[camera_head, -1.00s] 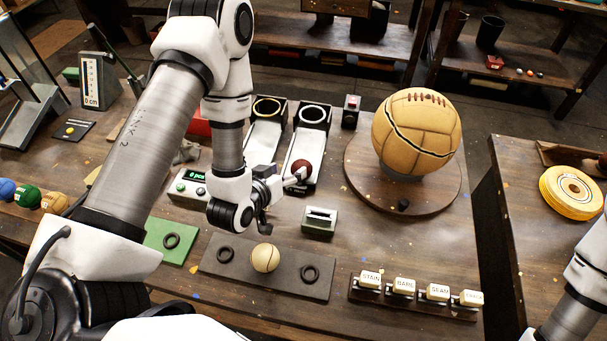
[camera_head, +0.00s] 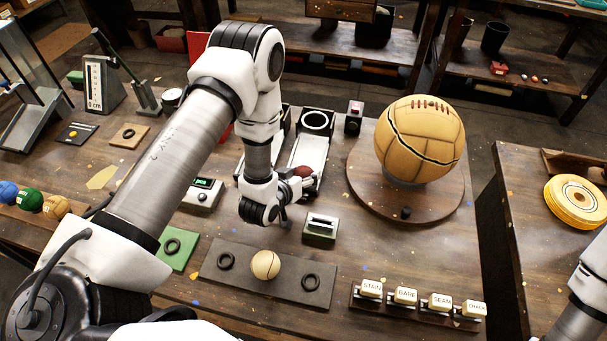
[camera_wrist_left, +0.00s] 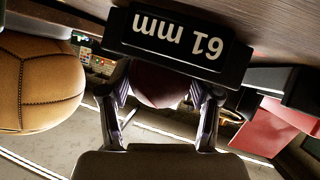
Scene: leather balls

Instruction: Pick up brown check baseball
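The brown ball (camera_head: 303,172), dark reddish brown, sits at the near end of the right-hand ring-gauge ramp. Its check pattern cannot be made out. My left gripper (camera_head: 292,186) is low beside it, reaching in from the left. In the left wrist view the ball (camera_wrist_left: 158,86) lies between the two spread fingers, partly hidden behind a "61 mm" display (camera_wrist_left: 165,33). The fingers stand on either side of it; firm contact is not visible. My right gripper is out of view; only part of that arm shows at the right edge.
A large tan ball (camera_head: 418,138) stands on a round wooden base. A small grey-green slotted box (camera_head: 321,228) is close to the gripper's right. A cream ball (camera_head: 265,264) rests on a dark board in front. Labelled blocks (camera_head: 405,296) stand at the front right.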

